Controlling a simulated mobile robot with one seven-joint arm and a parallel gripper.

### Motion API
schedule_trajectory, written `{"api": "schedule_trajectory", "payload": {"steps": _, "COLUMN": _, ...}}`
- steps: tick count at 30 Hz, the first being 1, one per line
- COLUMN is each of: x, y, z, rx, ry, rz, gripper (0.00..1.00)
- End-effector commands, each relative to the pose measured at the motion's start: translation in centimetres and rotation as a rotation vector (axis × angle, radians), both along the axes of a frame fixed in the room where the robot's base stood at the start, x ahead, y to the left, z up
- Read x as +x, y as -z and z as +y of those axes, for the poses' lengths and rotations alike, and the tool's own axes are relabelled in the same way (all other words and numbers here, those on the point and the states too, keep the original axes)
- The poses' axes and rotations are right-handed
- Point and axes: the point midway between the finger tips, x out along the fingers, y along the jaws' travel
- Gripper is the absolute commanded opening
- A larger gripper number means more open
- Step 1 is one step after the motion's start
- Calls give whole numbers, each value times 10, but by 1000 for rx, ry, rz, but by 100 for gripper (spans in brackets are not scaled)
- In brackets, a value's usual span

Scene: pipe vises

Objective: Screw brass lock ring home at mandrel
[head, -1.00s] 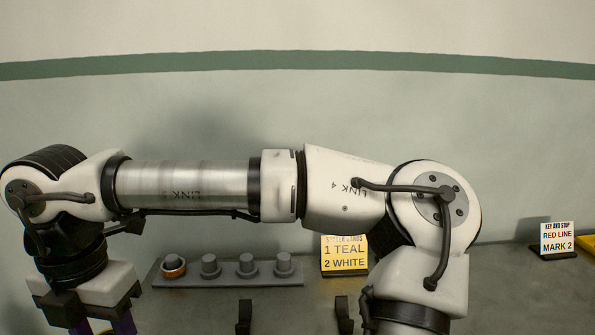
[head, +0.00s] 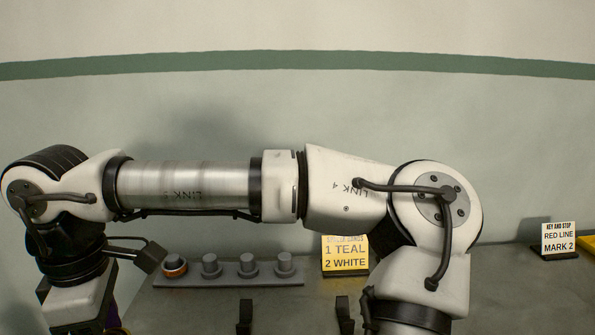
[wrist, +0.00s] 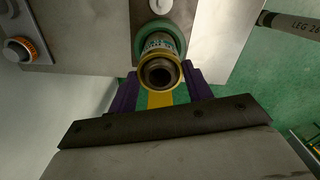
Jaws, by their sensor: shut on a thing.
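The brass lock ring (wrist: 179,80) shows in the wrist view as a yellow rim around the near end of the mandrel (wrist: 159,42), a labelled cylinder rising from a green round base. My gripper (wrist: 161,76) has its purple fingers on either side of the ring and is shut on it. How far the ring sits on the thread cannot be told. In the head view my gripper is at the bottom left, mostly cut off and hidden by my wrist; the ring and mandrel do not show there.
A grey rack (head: 228,282) with several pegs stands on the bench, an orange ring (head: 175,271) on its left peg. A yellow card (head: 345,255) reads 1 TEAL, 2 WHITE. Another card (head: 559,239) reads RED LINE, MARK 2. Bare bench (head: 500,290) lies at right.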

Motion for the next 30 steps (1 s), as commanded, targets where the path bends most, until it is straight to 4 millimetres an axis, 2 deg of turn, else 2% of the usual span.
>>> {"api": "schedule_trajectory", "payload": {"steps": 4, "x": 0, "y": 0, "z": 0, "rx": 0, "ry": -2, "rz": 1, "gripper": 22}}
{"api": "schedule_trajectory", "payload": {"steps": 5, "x": 0, "y": 0, "z": 0, "rx": 0, "ry": -3, "rz": 1, "gripper": 54}}
{"api": "schedule_trajectory", "payload": {"steps": 8, "x": 0, "y": 0, "z": 0, "rx": 0, "ry": -3, "rz": 1, "gripper": 67}}
{"api": "schedule_trajectory", "payload": {"steps": 18, "x": 0, "y": 0, "z": 0, "rx": 0, "ry": -41, "rz": 0, "gripper": 68}}
{"api": "schedule_trajectory", "payload": {"steps": 30, "x": 0, "y": -1, "z": 0, "rx": 1, "ry": -584, "rz": 1, "gripper": 68}}
